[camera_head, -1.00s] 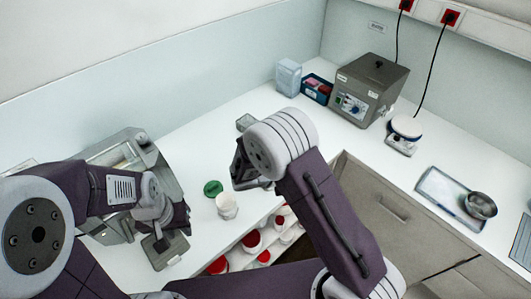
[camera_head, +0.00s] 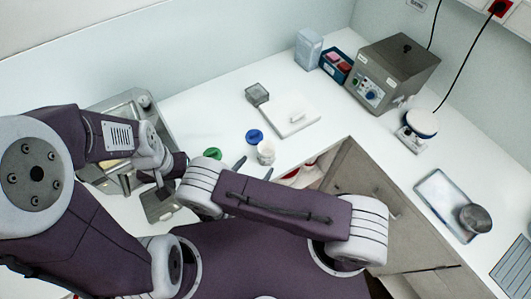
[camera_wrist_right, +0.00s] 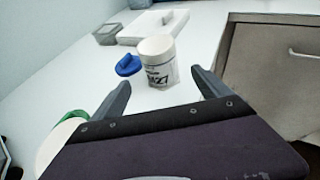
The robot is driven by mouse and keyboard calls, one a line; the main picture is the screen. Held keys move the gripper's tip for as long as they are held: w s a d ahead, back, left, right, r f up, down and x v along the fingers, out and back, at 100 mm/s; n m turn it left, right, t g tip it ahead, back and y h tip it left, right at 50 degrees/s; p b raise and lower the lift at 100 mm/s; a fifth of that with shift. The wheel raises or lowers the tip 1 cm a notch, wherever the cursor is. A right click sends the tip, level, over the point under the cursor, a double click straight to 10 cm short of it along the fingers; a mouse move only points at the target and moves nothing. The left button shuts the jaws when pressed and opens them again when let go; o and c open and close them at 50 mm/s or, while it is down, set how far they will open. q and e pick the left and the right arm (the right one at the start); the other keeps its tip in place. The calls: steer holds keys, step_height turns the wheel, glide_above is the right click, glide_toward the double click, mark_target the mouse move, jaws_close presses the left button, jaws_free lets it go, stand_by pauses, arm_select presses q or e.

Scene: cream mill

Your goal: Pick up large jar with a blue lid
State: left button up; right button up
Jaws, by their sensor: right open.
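A white jar (camera_head: 266,153) with dark print on its side stands upright on the white counter. Its top looks white, and it also shows in the right wrist view (camera_wrist_right: 158,62). A blue lid (camera_head: 254,137) lies beside it, apart from the jar; the right wrist view shows it too (camera_wrist_right: 128,66), looking flat on the counter. My right gripper (camera_wrist_right: 163,88) is open and empty, its fingers spread on the near side of the jar, not around it. My left gripper (camera_head: 168,182) is at the left by the metal machine; its jaws are too unclear to read.
A green lid (camera_head: 213,153) is left of the jar; the wrist view shows it on a white container at lower left. A white board (camera_head: 291,118) and small grey box (camera_head: 257,94) lie behind. The grey device (camera_head: 392,72), scale (camera_head: 418,124) and tray (camera_head: 440,205) stand right.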

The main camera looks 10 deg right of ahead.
mark_target(262, 159)
steer(key=p+x, duration=0.1)
steer(key=x, duration=0.3)
steer(key=shift+d+r+p, duration=0.1)
steer(key=shift+d+p, duration=0.15)
steer(key=shift+p, duration=0.1)
steer(key=shift+w+d+f, duration=0.1)
steer(key=shift+w+f, duration=0.1)
steer(key=p+x, duration=0.1)
steer(key=x, duration=0.1)
steer(key=p+x, duration=0.1)
steer(key=x, duration=0.1)
steer(key=shift+w+f, duration=0.2)
steer(key=shift+f, duration=0.2)
steer(key=shift+w+d+f, duration=0.15)
steer(key=shift+w, duration=0.05)
steer(key=shift+s, duration=0.1)
steer(key=c, duration=1.4)
